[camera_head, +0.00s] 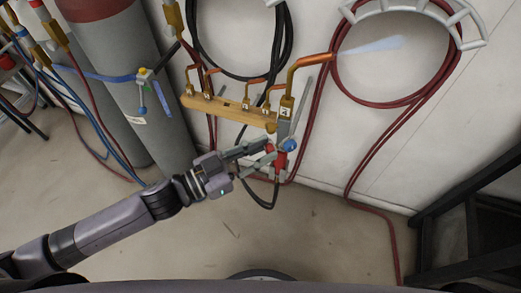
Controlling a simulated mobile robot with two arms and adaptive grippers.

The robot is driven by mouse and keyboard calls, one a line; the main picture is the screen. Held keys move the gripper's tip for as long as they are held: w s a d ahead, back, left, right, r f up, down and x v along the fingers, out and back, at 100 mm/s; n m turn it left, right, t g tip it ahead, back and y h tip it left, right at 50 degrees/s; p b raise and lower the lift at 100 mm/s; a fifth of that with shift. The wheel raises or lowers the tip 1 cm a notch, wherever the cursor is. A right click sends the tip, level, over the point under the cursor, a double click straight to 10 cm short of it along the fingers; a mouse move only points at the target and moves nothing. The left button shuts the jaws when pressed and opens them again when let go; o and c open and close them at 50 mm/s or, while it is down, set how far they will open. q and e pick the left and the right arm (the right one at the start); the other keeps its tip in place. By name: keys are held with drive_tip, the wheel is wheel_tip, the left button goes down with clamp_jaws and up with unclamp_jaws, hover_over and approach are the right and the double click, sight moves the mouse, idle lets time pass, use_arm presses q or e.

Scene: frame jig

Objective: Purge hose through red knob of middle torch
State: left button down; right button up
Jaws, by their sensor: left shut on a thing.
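Several torches with copper-coloured tips stand in a wooden rack (228,110). The nearest torch (286,108), at the rack's right end, has a number plate and a long bent tip. A pale bluish jet (372,47) streams from that tip to the right. Below its body are a blue knob (289,145) and a red knob (280,161). My left gripper (270,155) reaches in from the left and is shut at the red knob, just below the blue one; its fingers partly hide the contact. My right gripper is not in view.
Grey gas cylinders (125,75) stand at the left with blue and red hoses. A coiled red hose (322,75) and a black one (193,35) hang on the wall (420,130). A dark metal frame (440,215) stands at right. The floor (310,235) in front is mostly clear.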

use_arm(q)
drive_tip(key=shift+m, duration=0.4)
drive_tip(key=shift+m+p, duration=0.3)
drive_tip(key=shift+m, duration=0.6)
drive_tip(key=m, duration=0.4)
drive_tip(key=shift+m+h, duration=0.3)
drive_tip(key=m, duration=0.3)
drive_tip(key=shift+f+m, duration=0.1)
drive_tip(key=shift+m, duration=1.9)
drive_tip(key=c, duration=1.4)
unclamp_jaws()
